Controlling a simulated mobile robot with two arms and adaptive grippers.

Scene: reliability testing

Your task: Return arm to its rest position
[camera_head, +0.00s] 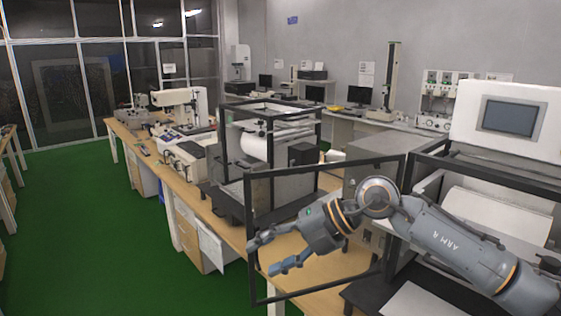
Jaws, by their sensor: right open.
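My left gripper is not in view.
A machine with a grey screen (510,117) stands at the right. A wooden bench (203,205) with lab instruments runs to the back left. A caged machine (262,150) stands behind the gripper. The green floor (90,220) at left is clear.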

